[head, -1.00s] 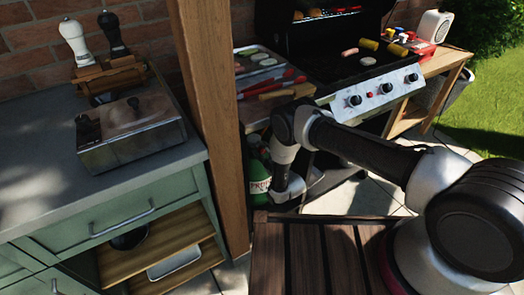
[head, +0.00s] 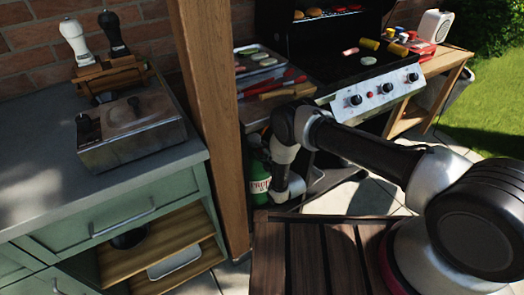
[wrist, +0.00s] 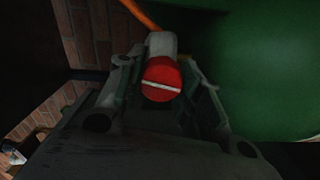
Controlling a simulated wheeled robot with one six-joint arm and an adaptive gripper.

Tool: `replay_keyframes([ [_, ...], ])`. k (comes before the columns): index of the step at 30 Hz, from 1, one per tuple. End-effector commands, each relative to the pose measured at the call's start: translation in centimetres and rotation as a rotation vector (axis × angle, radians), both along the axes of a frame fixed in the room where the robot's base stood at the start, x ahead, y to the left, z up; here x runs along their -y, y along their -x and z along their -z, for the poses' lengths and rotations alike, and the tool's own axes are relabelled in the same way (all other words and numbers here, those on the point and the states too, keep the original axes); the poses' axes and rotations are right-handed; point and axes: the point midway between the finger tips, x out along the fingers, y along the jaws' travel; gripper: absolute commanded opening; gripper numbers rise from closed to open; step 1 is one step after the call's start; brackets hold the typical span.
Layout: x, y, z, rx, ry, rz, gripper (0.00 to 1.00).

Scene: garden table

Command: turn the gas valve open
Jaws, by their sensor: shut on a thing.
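The gas valve is a red round knob (wrist: 162,82) with a white line across it, tilted slightly down to the right. It sits on a pale grey fitting (wrist: 162,44) with an orange hose (wrist: 140,14) behind it. My gripper (wrist: 163,90) is shut on the knob, with one dark finger on each side. The green gas cylinder (wrist: 258,70) fills the right of the wrist view. In the head view the cylinder (head: 259,182) shows beside the wooden post, partly behind my arm. The knob and my fingers are hidden there.
A wooden post (head: 212,120) stands left of the cylinder. A slatted wooden table (head: 315,255) is in front. The grill (head: 375,93) stands behind my arm. A green cabinet with a grey counter (head: 40,170) is at left.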

Motion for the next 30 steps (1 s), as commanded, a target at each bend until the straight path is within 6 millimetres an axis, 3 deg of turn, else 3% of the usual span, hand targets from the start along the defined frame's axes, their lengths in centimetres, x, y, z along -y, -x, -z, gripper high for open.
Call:
replay_keyframes([
  [5,-0.1,0.1,0.1,-0.003,0.001,-0.003,0.12],
  [6,-0.1,0.1,0.1,-0.003,0.001,-0.003,0.43],
  [9,0.0,0.1,0.1,-0.003,0.001,-0.003,0.57],
  [20,0.2,0.4,0.1,-0.003,-0.001,0.0,0.57],
  [30,4.0,6.0,0.1,-0.005,0.001,-0.001,0.57],
])
